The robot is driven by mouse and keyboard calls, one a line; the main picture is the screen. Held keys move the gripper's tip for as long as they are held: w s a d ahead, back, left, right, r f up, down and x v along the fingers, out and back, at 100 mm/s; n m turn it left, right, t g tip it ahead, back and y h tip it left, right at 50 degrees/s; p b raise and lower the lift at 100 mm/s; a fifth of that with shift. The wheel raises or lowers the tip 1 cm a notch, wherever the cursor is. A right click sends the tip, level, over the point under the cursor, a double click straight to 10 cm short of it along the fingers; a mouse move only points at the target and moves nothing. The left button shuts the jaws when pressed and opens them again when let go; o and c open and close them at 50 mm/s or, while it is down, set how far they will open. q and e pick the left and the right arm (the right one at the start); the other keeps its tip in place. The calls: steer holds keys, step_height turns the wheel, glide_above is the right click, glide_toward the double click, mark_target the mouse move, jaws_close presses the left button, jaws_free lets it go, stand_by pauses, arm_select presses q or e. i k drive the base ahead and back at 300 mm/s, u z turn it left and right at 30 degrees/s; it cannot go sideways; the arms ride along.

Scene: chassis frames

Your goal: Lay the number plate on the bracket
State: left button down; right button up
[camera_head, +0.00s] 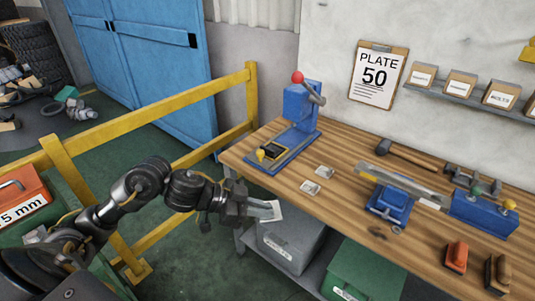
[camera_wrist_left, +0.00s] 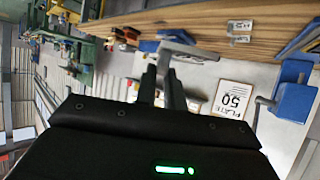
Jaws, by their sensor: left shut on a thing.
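My left gripper (camera_head: 248,206) is in front of the workbench's near left edge, shut on a small grey metal piece (camera_head: 262,204). In the left wrist view the fingers (camera_wrist_left: 170,85) pinch this grey angled piece (camera_wrist_left: 185,48), and it is clear of the bench top. I cannot tell whether it is the number plate. Two small pale metal pieces (camera_head: 317,179) lie on the bench; they also show in the wrist view (camera_wrist_left: 240,32). A blue vise (camera_head: 390,203) has a long grey metal bar (camera_head: 405,182) across it. I cannot tell which part is the bracket. My right gripper is not in view.
A blue press (camera_head: 297,117) with a red knob stands on the workbench (camera_head: 345,207) at the back left. A hammer (camera_head: 405,153) and a blue block (camera_head: 480,213) lie right. A clipboard reading PLATE 50 (camera_head: 378,72) hangs on the wall. A yellow rail (camera_head: 160,116) runs behind my arm.

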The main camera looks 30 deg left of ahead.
mark_target(273, 148)
steer(key=u, duration=0.3)
steer(key=i, duration=1.2)
steer(key=z, duration=0.05)
